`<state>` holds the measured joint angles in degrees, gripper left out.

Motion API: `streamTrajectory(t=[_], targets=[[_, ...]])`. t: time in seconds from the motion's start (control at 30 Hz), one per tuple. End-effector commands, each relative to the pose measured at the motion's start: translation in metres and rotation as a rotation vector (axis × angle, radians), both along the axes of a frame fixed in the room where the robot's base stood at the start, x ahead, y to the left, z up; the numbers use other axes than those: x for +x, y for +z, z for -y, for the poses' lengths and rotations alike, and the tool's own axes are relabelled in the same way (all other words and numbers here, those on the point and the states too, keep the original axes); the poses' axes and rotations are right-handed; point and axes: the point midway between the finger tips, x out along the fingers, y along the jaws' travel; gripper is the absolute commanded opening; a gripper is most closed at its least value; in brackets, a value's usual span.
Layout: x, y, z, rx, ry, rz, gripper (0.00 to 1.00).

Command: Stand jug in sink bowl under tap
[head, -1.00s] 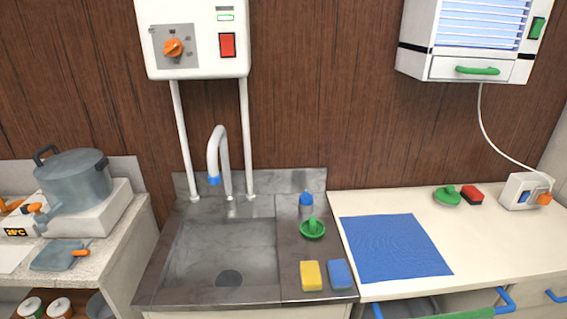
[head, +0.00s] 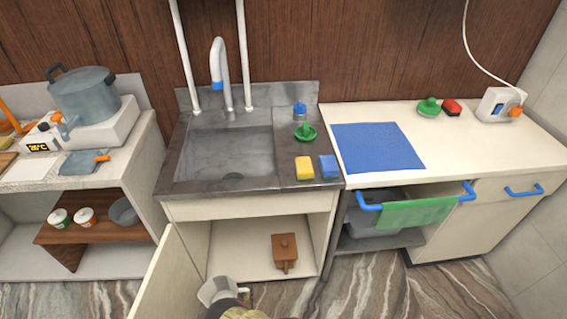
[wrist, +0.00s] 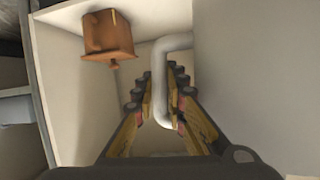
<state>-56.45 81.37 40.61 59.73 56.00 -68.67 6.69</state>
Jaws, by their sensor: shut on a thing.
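The pale grey jug (head: 215,289) is low in front of the open cabinet under the sink in the head view. My gripper (head: 240,308) is at its right side, mostly cut off by the bottom edge. In the wrist view my gripper's fingers (wrist: 160,100) are closed around the jug's pale handle (wrist: 160,75); a plain grey surface at the right appears to be the jug's body. The sink bowl (head: 205,158) is empty, with a drain at its front. The tap (head: 218,65) arches over its back edge, with a blue tip.
A brown wooden box (head: 285,252) sits inside the cabinet. The open cabinet door (head: 172,278) is left of the jug. A green scrubber (head: 305,132), yellow sponge (head: 304,168) and blue sponge (head: 329,167) lie right of the bowl.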

Motion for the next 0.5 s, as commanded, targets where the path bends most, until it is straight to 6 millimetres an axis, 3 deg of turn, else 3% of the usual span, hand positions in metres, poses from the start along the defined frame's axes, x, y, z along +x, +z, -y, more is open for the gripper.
streamTrajectory(t=[0.27, 0.5], targets=[[-0.029, -0.009, 0.010, -0.002, 0.126, -0.002, 0.00], [-0.040, 0.015, 0.016, 0.000, 0.244, -0.002, 0.00]])
